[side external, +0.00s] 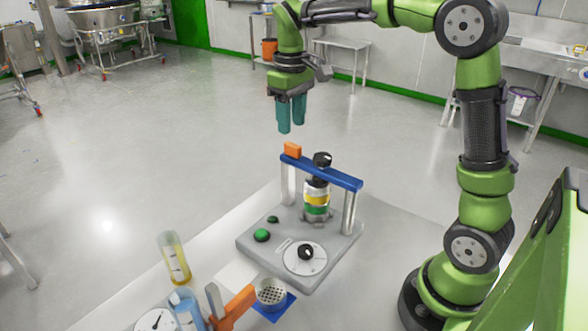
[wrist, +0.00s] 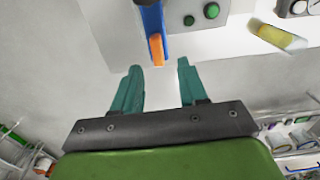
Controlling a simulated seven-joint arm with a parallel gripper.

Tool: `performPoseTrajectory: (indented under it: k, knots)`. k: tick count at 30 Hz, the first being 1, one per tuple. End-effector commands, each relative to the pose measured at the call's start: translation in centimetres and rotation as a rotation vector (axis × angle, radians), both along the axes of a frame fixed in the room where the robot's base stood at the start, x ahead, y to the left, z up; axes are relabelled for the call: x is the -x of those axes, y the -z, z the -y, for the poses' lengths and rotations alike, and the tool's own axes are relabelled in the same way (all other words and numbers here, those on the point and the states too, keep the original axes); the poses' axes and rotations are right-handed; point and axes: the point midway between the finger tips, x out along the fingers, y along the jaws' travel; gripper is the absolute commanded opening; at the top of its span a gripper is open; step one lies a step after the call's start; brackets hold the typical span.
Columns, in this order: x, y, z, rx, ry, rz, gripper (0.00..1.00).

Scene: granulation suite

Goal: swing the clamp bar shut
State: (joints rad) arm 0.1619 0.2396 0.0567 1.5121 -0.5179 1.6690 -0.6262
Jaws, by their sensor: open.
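The blue clamp bar (side external: 330,173) lies across two metal posts on a grey device base (side external: 330,246). It passes over the black-topped cylinder (side external: 317,192) with yellow and green bands. An orange tab (side external: 292,150) is at its left end. In the wrist view the bar (wrist: 152,18) comes down from the top, with its orange tab (wrist: 157,50) lying between the lines of my fingers, just ahead of the tips. My gripper (side external: 291,128) has teal fingers pointing down, above and near the orange tab. In the wrist view my gripper (wrist: 158,70) is open and empty.
On the base are green buttons (side external: 262,235) and a white dial (side external: 305,258). Near the front stand a yellow-liquid tube (side external: 174,258), a blue bottle (side external: 187,308), an orange-handled part (side external: 233,306) and a perforated cup (side external: 271,293). The space left of the bar is clear.

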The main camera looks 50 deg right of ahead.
Motion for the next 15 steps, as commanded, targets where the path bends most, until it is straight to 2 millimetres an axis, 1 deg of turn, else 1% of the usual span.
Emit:
performPoseTrajectory:
  k: [1,6,10,15]
  knots:
    - [-0.1,-1.4,0.0,0.001,-0.001,0.006,0.43]
    - [-0.1,-5.5,0.0,0.000,-0.002,0.004,0.43]
    - [-0.1,-7.8,0.0,0.000,-0.003,0.001,0.43]
    - [-0.1,-9.5,0.0,-0.001,-0.003,-0.003,0.43]
